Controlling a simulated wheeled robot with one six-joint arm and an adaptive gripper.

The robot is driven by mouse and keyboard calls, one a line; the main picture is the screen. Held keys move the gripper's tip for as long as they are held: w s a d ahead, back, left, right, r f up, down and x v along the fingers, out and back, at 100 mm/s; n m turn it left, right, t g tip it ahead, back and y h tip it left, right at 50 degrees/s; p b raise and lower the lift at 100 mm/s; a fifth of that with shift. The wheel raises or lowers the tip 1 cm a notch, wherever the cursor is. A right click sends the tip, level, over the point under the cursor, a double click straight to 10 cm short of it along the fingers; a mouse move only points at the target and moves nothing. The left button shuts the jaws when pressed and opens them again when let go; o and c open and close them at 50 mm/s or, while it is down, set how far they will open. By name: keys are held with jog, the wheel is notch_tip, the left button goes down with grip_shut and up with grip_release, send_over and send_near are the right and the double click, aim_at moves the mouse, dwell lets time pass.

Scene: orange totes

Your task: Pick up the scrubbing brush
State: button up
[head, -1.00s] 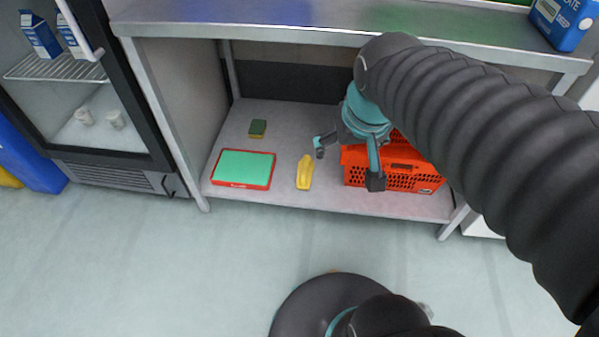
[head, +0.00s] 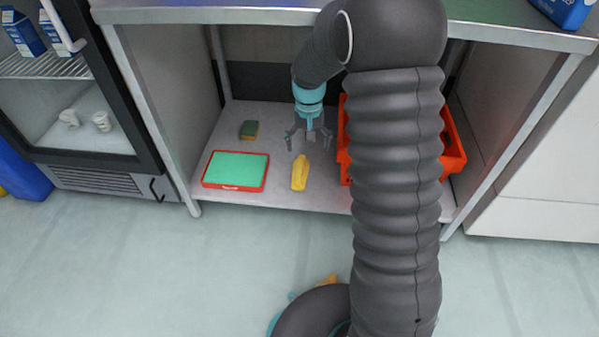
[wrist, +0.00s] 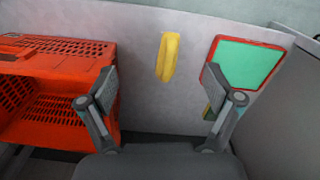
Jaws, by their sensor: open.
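The yellow scrubbing brush (head: 300,173) lies on the lower shelf, between the green-and-red board and the orange tote. Only its yellow upper side shows clearly. In the wrist view the brush (wrist: 168,57) lies ahead of the gap between my fingers, near the shelf edge. My gripper (head: 308,142) is open and empty, pointing down over the shelf just behind the brush in the head view. In the wrist view both fingers of my gripper (wrist: 163,88) are spread wide, and neither touches the brush.
The orange tote (head: 455,158) stands right of my gripper, partly hidden by my arm. A green board with a red rim (head: 236,170) and a green-and-yellow sponge (head: 249,130) lie left. The upper steel shelf (head: 230,17) hangs above. Bare shelf surrounds the brush.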

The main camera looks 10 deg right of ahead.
jog(key=m+b, duration=0.1)
jog(key=m, duration=0.1)
send_near(300, 170)
jog(key=w, duration=0.2)
jog(key=shift+w+d, duration=0.2)
notch_tip(300, 170, down, 13)
jog(key=shift+d+f+b, duration=0.1)
jog(key=shift+f+b, duration=0.1)
jog(key=shift+b, duration=0.85)
jog(key=c, duration=1.3)
